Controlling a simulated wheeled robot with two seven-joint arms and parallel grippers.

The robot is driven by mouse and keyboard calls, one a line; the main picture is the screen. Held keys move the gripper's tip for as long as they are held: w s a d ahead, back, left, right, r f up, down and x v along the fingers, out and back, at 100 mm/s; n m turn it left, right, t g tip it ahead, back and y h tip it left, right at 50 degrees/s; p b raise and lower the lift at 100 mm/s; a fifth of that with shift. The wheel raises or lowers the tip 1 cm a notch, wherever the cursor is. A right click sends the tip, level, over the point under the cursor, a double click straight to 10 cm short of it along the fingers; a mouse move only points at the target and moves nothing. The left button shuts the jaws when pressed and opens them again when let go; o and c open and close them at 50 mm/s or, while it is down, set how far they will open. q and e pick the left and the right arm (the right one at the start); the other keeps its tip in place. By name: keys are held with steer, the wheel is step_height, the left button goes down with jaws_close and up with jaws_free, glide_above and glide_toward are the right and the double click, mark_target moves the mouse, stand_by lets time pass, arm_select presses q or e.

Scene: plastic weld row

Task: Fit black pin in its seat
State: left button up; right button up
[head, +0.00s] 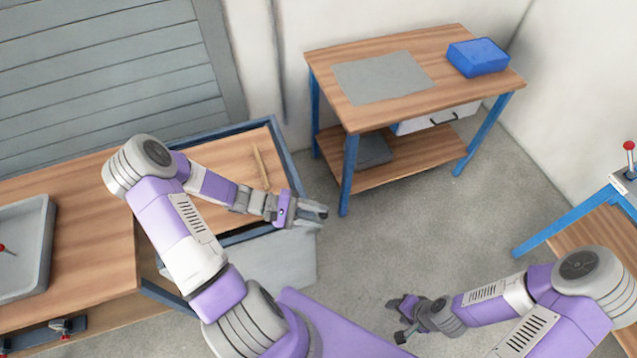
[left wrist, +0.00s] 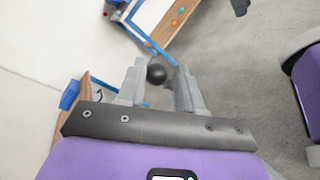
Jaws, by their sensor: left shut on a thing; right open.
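My left gripper (head: 316,212) is held out past the right end of the wooden bench, above the floor. In the left wrist view my left gripper (left wrist: 160,85) is shut on the black pin (left wrist: 156,73), whose round black head shows between the fingertips. The rest of the pin is hidden, and it cannot be made out in the head view. My right gripper (head: 402,320) is open and empty, low over the floor at the lower middle right. I cannot make out the pin's seat in either view.
A table with a grey mat (head: 384,77) and a blue box (head: 478,57) stands at the back. A grey tray (head: 40,260) with a red-knobbed piece is at the left. Floor between is clear.

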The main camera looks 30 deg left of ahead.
arm_select(q)
steer(key=shift+w+a+f+n+t+b, duration=0.7)
steer(key=shift+w+a+f+t+b, duration=0.35)
steer(key=shift+b, duration=1.1)
arm_select(e)
steer(key=shift+w+f, duration=0.2)
steer(key=shift+f, duration=0.8)
steer(key=shift+w+f, duration=0.15)
steer(key=shift+f, duration=0.85)
arm_select(q)
steer(key=shift+s, duration=0.15)
arm_select(e)
steer(key=shift+r, duration=0.1)
arm_select(q)
steer(key=shift+n+p, duration=0.3)
steer(key=shift+p, duration=0.15)
arm_select(e)
steer(key=shift+r, duration=0.35)
arm_select(q)
steer(key=shift+f, duration=0.1)
steer(key=shift+a, duration=0.1)
arm_select(e)
steer(key=shift+r, duration=0.3)
steer(key=shift+f, duration=0.1)
arm_select(q)
steer(key=shift+s+f+b, duration=0.1)
steer(key=shift+f+b, duration=0.4)
steer(key=shift+f, duration=0.55)
arm_select(e)
steer(key=shift+f, duration=0.7)
